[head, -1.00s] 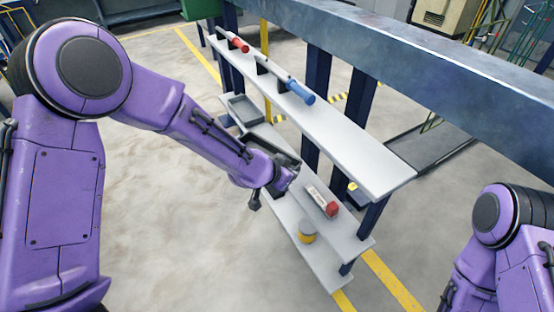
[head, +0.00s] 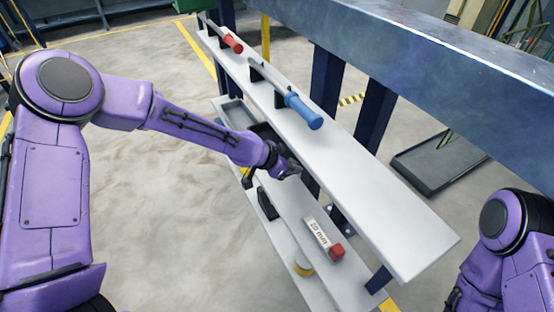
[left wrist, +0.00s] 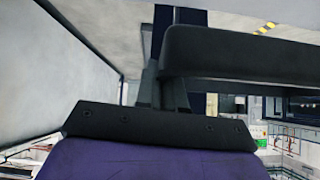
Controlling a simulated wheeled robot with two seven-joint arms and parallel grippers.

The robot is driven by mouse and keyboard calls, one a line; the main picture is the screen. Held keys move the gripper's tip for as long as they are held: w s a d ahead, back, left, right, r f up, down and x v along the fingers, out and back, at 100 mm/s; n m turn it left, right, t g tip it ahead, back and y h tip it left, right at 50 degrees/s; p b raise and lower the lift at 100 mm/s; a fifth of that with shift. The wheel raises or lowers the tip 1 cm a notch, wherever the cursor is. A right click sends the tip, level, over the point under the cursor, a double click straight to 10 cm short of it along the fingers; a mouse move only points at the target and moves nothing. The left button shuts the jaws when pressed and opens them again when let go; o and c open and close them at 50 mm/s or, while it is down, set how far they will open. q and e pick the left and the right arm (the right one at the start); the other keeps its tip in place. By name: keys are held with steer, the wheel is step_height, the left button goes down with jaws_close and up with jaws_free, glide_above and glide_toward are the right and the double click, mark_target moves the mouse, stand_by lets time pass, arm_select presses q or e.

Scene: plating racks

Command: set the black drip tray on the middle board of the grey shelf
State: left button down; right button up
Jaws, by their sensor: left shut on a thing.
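My left gripper (head: 290,170) is at the grey shelf (head: 385,200), just under the front edge of its top board. It is shut on the black drip tray, whose dark wall (left wrist: 240,55) fills the upper right of the left wrist view. The fingers (left wrist: 160,90) meet the wall near its left end. In the head view a dark part of the tray (head: 264,131) shows between my forearm and the top board, at about the middle board's level. The rest is hidden, so I cannot tell whether it touches the board. My right gripper is out of view.
A grey tray (head: 231,113) stands farther back on the middle board. A yellow and white can (head: 303,265) and a black object (head: 267,203) are lower. Red-handled (head: 232,43) and blue-handled (head: 304,110) tools lie on top.

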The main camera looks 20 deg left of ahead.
arm_select(q)
step_height(320, 180, down, 9)
steer(key=b, duration=0.2)
steer(key=shift+s+b, duration=0.15)
steer(key=shift+b, duration=0.15)
steer(key=shift+f, duration=0.3)
steer(key=shift+f, duration=0.15)
steer(key=c, duration=1.2)
jaws_free()
steer(key=shift+c, duration=0.2)
